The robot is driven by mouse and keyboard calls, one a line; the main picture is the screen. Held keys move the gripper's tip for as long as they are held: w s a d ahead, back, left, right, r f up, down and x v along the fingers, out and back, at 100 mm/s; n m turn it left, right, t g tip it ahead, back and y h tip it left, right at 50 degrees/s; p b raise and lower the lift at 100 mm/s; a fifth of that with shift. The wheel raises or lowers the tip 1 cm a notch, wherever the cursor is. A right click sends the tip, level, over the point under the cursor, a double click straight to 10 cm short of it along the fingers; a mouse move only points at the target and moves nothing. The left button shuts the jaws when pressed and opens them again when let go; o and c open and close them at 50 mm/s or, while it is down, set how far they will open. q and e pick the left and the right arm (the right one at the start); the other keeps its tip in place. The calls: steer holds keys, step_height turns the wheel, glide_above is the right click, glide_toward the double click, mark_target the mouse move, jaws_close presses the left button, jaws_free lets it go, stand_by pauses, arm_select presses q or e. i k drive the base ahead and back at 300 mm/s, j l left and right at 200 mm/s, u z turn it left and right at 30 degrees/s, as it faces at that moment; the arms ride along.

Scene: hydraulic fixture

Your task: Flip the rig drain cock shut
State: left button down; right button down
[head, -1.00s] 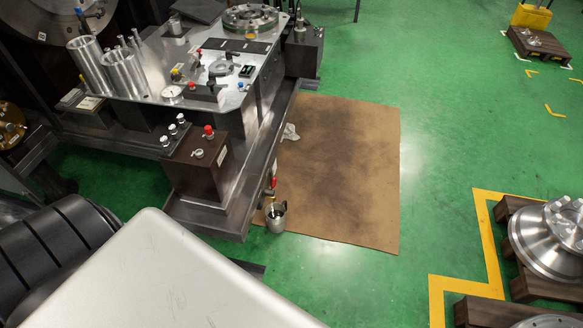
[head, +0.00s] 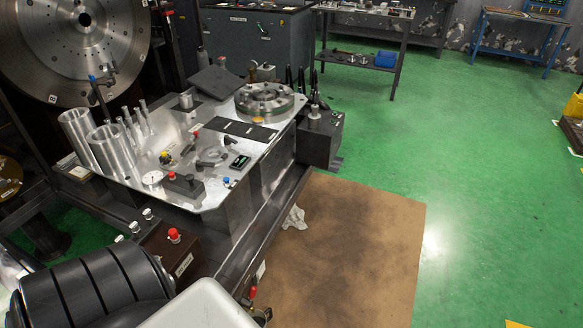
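The rig (head: 262,196) is a metal-topped fixture with a dark frame, left of centre. A small valve with a red part, which looks like the drain cock (head: 252,292), sits low at the rig's front corner, near the bottom of the picture. It is small here and I cannot tell its handle position. A metal cup (head: 263,314) shows partly below it, cut by my pale body part in front. Neither of my grippers is in view.
A brown mat (head: 368,235) lies on the green floor right of the rig, with a crumpled pale rag (head: 294,217) on it. A dark box with a red knob (head: 174,236) stands at the rig's left front. Open floor (head: 480,190) lies to the right. Workbenches (head: 365,20) stand behind.

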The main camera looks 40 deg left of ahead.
mark_target(248, 304)
steer(key=i, duration=3.15)
steer(key=u, duration=3.75)
